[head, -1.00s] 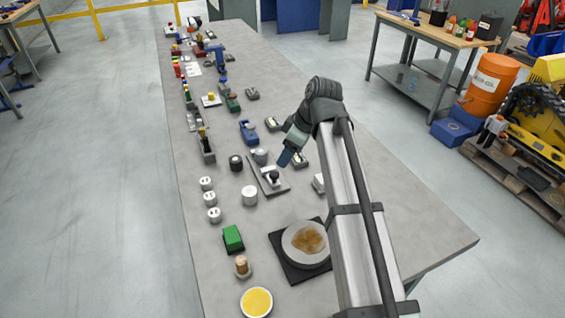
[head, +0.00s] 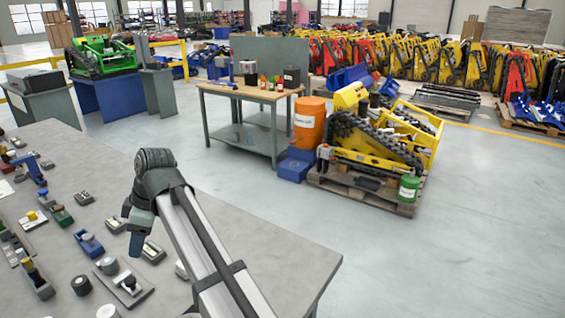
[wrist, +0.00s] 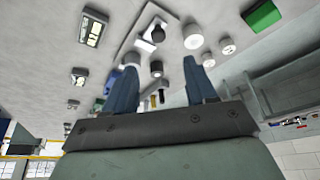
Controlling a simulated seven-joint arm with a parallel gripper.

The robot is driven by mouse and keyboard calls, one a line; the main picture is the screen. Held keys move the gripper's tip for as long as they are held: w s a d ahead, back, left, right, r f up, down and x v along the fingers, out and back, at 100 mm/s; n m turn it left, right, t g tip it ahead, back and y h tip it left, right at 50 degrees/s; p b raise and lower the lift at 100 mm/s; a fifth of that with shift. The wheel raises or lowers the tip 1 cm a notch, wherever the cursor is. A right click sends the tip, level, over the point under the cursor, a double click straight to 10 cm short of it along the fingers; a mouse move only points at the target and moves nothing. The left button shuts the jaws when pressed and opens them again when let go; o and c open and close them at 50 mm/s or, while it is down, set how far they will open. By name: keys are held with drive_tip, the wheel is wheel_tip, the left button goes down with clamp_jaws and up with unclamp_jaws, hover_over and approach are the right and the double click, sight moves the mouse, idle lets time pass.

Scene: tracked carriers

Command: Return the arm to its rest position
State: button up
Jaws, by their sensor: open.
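My arm reaches over the grey table (head: 262,252) in the head view, bent at a dark elbow-like joint. My gripper (head: 135,245) hangs at its end, pointing down over the table's right part. In the wrist view my gripper (wrist: 160,80) shows two blue fingers spread apart, with nothing between them held. A grey plate with a black knob (head: 129,284) lies on the table just below the gripper in the head view. The same plate with its black knob (wrist: 157,35) shows past the fingertips in the wrist view.
Small blocks, including a blue plane-like tool (head: 89,243), stand on the table at left. The table's right end is bare. Beyond the floor are a workbench (head: 250,92), an orange drum (head: 309,124) and a yellow tracked machine (head: 375,135) on a pallet.

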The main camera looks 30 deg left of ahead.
drive_tip(key=shift+w, duration=0.1)
